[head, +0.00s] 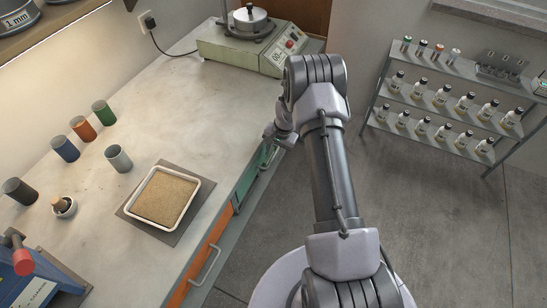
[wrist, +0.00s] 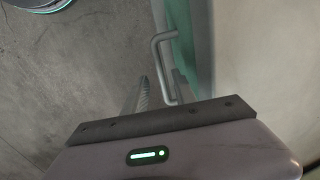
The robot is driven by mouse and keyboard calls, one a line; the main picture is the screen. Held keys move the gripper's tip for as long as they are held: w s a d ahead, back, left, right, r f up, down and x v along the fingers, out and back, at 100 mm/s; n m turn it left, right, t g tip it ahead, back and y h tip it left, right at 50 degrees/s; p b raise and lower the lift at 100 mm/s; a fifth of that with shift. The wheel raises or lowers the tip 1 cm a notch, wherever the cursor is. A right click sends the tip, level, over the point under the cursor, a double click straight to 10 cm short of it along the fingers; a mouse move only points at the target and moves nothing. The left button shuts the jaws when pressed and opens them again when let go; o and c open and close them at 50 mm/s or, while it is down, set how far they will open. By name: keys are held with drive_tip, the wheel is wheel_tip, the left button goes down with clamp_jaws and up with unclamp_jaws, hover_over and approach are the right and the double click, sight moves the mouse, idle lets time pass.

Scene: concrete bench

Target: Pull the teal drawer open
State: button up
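The teal drawer (head: 247,180) is in the front of the bench, right of the orange drawer in the head view. It looks shut. Its front (wrist: 185,38) is at the top right of the wrist view, with a grey bar handle (wrist: 157,62) standing out from it. My gripper (wrist: 162,86) is open, one finger on each side of the handle's near part. A gap shows between the left finger and the bar; contact on the right side is unclear. In the head view my arm partly hides the gripper (head: 272,137) at the bench edge.
An orange drawer (head: 203,262) with its own handle is nearer along the bench. A tray of sand-coloured material (head: 207,187), several coloured cups and a machine (head: 250,45) stand on the bench. A bottle rack (head: 450,105) stands at right; the floor between (head: 425,225) is clear.

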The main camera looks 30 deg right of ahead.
drive_tip(key=shift+w+a+f, duration=0.15)
drive_tip(key=shift+w+f, duration=0.05)
drive_tip(key=shift+f, duration=0.75)
clamp_jaws()
idle(0.7)
